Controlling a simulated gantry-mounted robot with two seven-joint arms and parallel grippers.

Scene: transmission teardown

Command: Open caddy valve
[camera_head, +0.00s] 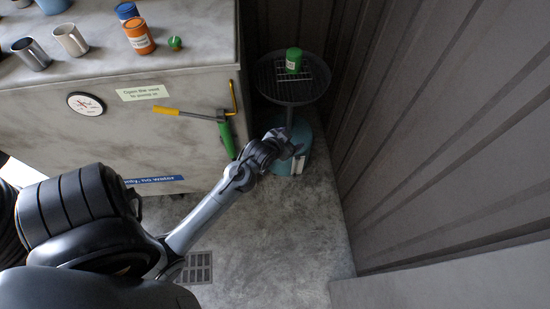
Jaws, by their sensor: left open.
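The likely caddy is a stand with a round dark pan (277,95) on a blue-green tank base (307,132), beside the counter at the upper middle. A white label shows low on the base. No valve can be made out. My left gripper (298,150) is at the end of my arm from the left, in front of the base and below the pan. It is open and appears empty; its fingers are small and dark, and contact with the base cannot be told. My wrist hides part of the base. My right gripper is out of view.
A green can (293,60) stands on the pan's grate. A yellow-handled tool (166,111) and a green grip (227,140) are on the counter front, left of the pan. The counter top (90,73) holds mugs and cans. A ribbed wall (430,130) stands right; the floor (290,240) is clear.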

